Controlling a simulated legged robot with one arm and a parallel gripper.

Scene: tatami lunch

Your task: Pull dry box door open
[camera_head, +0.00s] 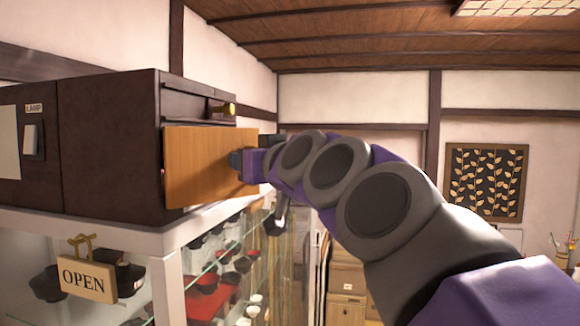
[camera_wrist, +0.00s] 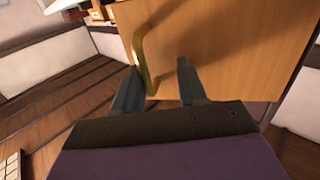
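The dry box (camera_head: 110,145) is a dark brown cabinet on top of a glass display case. Its door (camera_head: 205,165) is a light wooden panel. The door's right edge reaches past the box's right edge, so it looks ajar; how far I cannot tell. My gripper (camera_head: 241,159) is at the door's right side in the head view, its fingers partly hidden. In the wrist view the door (camera_wrist: 225,45) fills the upper right. A bent brass handle (camera_wrist: 139,50) lies between my gripper's two parted fingers (camera_wrist: 158,72), close to the left finger. The fingers look open around it.
A brass knob (camera_head: 229,109) sits on the box's upper front, above the door. The display case (camera_head: 165,240) below holds bowls and a red tray. An OPEN sign (camera_head: 87,280) hangs at its front. A lamp switch (camera_head: 33,139) is on the box's left side.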

